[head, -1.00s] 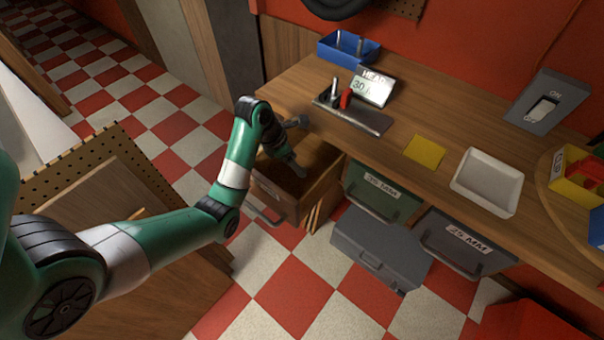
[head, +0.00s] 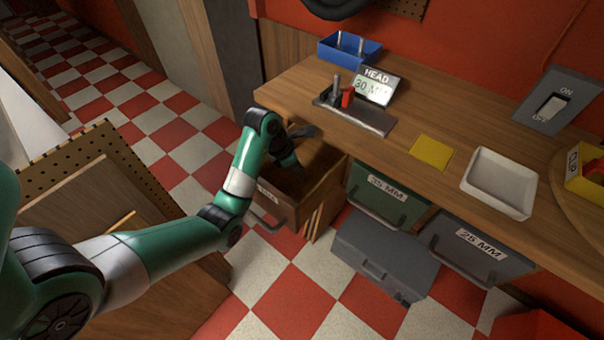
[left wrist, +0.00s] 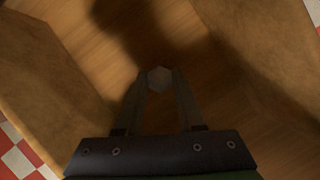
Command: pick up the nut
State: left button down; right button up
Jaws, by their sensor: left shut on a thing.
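The nut (left wrist: 158,79) is a small grey hexagonal piece. It shows in the left wrist view between the tips of my left gripper (left wrist: 159,88), which is shut on it. The wooden drawer floor lies behind the nut; I cannot tell whether the nut touches it. In the head view my left gripper (head: 296,171) reaches down into the open wooden drawer (head: 279,208) at the left end of the bench. The nut is not visible in the head view. My right gripper is not in view.
Drawer walls (left wrist: 42,88) stand close on both sides of my left gripper. The bench (head: 440,112) carries a grey fixture (head: 368,122), a display, a yellow square (head: 432,152), a white tray (head: 525,209) and a blue bin (head: 349,51). Closed drawers (head: 387,195) sit below.

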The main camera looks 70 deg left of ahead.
pick_arm(q)
notch_tip(320, 180, up, 10)
jog(key=p, duration=0.8)
jog(key=shift+r, duration=0.1)
